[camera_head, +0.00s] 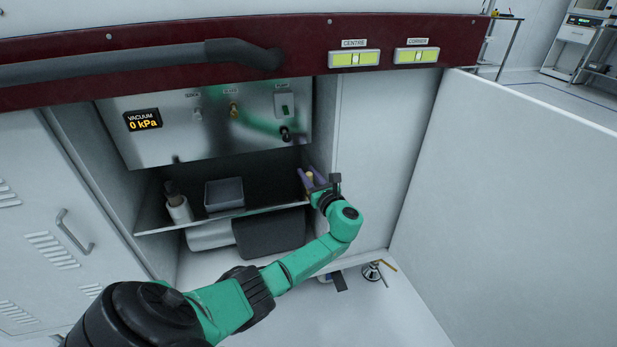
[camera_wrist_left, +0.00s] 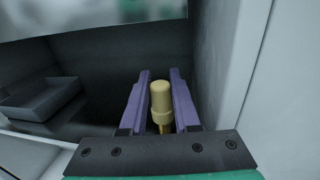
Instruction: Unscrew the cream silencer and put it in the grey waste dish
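The cream silencer (camera_wrist_left: 161,98) stands upright on a brass-coloured stem at the right end of the cabinet shelf. It also shows small in the head view (camera_head: 310,176). My left gripper (camera_wrist_left: 160,95) has its two purple fingers on either side of it. In the head view my left gripper (camera_head: 311,178) reaches in at the shelf's right end. A grey dish (camera_head: 224,194) stands on the shelf to the left, and also shows in the left wrist view (camera_wrist_left: 45,100). My right gripper is out of view.
A white cylindrical item (camera_head: 179,210) stands left of the dish on the shelf (camera_head: 160,229). Above hangs a panel (camera_head: 165,148) reading vacuum 0 kPa. The cabinet's side wall is close on my gripper's right. Small items (camera_head: 372,272) lie on the floor below.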

